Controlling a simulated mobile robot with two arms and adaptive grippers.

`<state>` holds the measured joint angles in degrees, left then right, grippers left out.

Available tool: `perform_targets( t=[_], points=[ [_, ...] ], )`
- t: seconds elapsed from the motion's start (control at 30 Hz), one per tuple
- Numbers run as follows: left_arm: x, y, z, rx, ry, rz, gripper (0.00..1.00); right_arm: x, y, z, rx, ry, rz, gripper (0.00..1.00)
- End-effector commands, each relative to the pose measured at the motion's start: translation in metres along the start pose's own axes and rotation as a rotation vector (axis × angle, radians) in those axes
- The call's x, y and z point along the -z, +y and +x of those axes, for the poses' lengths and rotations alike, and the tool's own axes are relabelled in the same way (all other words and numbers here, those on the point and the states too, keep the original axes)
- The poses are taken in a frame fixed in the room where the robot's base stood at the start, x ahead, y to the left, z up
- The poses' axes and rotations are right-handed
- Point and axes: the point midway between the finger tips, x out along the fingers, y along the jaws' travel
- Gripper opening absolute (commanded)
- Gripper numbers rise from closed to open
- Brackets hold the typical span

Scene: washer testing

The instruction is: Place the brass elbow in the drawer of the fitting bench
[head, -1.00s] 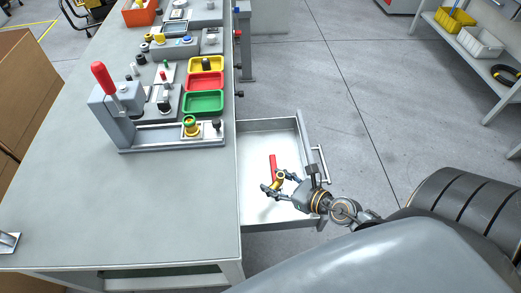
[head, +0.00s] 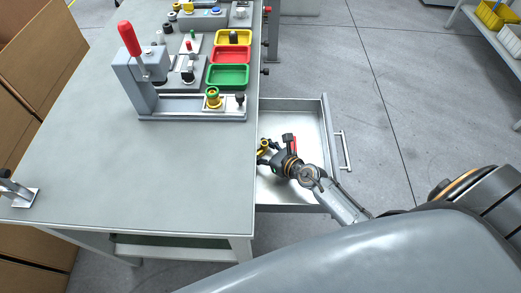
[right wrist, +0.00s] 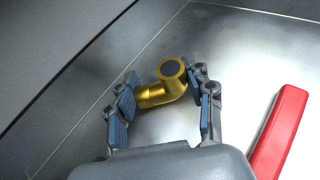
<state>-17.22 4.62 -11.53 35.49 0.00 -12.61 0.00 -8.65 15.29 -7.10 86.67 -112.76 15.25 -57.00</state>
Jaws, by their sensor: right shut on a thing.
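The brass elbow (right wrist: 160,87) is between the two blue-padded fingers of my right gripper (right wrist: 165,97), which is shut on it. In the head view the elbow (head: 264,146) shows as a small yellow piece at the tip of my right gripper (head: 267,152). Gripper and elbow are inside the outline of the open drawer (head: 303,118), near its bench side. Whether the elbow touches the drawer floor is hard to tell. The drawer sticks out from the right side of the fitting bench (head: 190,170). My left gripper is not in view.
A red bar (right wrist: 280,133) lies in the drawer, right of my right gripper. On the bench stand a red-handled press (head: 140,70), a green tray (head: 228,77), a red tray (head: 230,55) and a yellow tray (head: 234,37). Bare floor lies right of the drawer.

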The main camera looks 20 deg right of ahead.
Motion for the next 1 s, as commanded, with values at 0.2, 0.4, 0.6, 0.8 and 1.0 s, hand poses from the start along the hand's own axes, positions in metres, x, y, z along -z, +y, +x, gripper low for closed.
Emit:
perform_targets(
  t=[0.2, 0.4, 0.6, 0.8, 1.0],
  points=[
    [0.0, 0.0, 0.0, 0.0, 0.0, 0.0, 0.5, 0.0, 0.0, 0.0, 0.0, -0.001, 0.0, 0.16],
    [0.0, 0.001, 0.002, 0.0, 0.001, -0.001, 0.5, 0.003, 0.0, 0.0, 0.0, 0.0, 0.0, 0.71],
    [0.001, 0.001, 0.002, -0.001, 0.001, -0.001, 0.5, 0.003, 0.0, 0.0, 0.0, 0.0, 0.0, 0.75],
    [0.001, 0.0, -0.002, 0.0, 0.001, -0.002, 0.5, -0.001, 0.0, -0.001, 0.0, 0.0, 0.0, 0.75],
    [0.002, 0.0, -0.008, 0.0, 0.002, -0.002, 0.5, -0.001, 0.0, -0.03, 0.0, 0.003, -0.002, 0.75]
  ],
)
